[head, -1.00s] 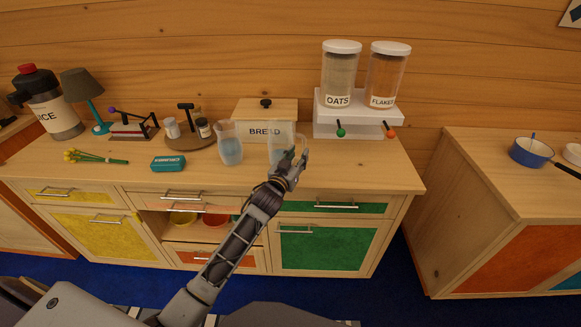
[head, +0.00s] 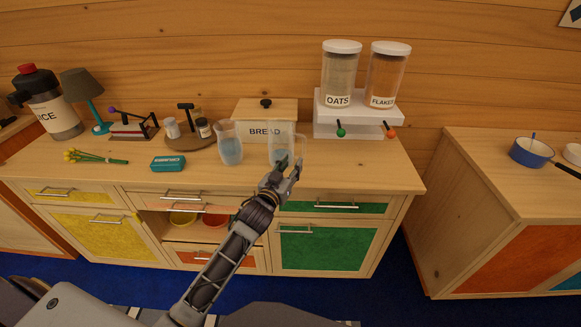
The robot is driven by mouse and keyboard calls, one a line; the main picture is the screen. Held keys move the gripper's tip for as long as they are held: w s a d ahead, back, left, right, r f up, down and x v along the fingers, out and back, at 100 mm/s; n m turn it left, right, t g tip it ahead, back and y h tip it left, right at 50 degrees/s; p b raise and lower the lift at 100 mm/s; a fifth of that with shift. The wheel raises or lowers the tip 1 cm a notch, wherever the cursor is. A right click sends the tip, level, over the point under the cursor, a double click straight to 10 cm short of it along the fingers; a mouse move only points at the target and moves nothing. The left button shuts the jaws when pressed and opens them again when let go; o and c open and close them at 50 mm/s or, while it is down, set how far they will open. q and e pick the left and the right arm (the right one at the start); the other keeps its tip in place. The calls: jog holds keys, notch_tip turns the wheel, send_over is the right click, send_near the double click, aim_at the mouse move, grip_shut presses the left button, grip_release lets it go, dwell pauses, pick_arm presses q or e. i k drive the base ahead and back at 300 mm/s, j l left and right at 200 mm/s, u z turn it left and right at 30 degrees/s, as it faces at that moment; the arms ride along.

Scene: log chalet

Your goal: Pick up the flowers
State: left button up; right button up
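The flowers (head: 95,157), a bunch with yellow heads and green stems, lie on the left part of the wooden counter. My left gripper (head: 291,168) is at the counter's front edge, right of the middle, in front of a clear pitcher and far to the right of the flowers. Its fingers look apart, with no flowers between them. Whether it touches the pitcher, I cannot tell. My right gripper is not in view.
A teal box (head: 168,163) lies right of the flowers. Two clear pitchers, one left (head: 229,145) and one behind my gripper (head: 281,136), stand before the bread box (head: 264,115).

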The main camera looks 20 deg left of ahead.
aim_at(69, 154)
jog(key=u, duration=2.15)
